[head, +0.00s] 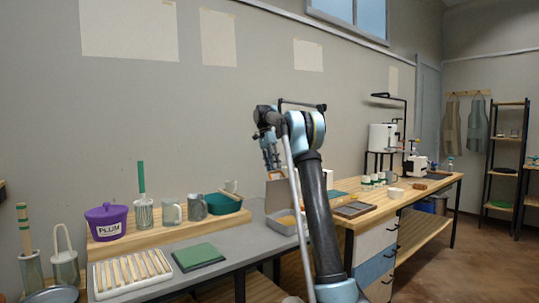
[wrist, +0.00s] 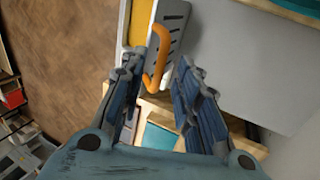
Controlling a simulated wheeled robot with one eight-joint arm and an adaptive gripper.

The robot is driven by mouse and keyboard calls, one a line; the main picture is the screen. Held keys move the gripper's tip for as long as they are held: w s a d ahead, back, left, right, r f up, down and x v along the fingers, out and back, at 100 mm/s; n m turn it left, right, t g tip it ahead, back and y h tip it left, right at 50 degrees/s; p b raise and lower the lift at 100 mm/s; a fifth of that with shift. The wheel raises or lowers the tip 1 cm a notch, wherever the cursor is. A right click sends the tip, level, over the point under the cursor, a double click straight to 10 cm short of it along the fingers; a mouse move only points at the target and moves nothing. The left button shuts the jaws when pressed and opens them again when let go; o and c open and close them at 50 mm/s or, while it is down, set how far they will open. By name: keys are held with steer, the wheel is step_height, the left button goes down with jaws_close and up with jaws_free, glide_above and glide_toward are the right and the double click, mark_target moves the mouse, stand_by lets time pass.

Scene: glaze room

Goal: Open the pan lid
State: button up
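A grey pan (head: 284,229) with a yellow inside stands on the grey bench in the head view, partly hidden by my arm. An upright tan panel (head: 279,196) rises at its back; it looks like a raised lid, but I cannot be sure. In the wrist view a grey slotted panel (wrist: 172,38) lies beside a yellow surface (wrist: 141,22). An orange hooked handle (wrist: 159,62) lies between the fingers in the picture, with no clear contact. My gripper (wrist: 158,68) is open. In the head view my gripper (head: 270,160) is above the pan.
A green pad (head: 198,257) and a white rack (head: 132,272) lie in front. A wooden bench (head: 437,187) extends right.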

steer(key=v, duration=0.8)
steer(key=shift+w+r, duration=0.2)
steer(key=shift+r, duration=0.05)
steer(key=shift+a, duration=0.15)
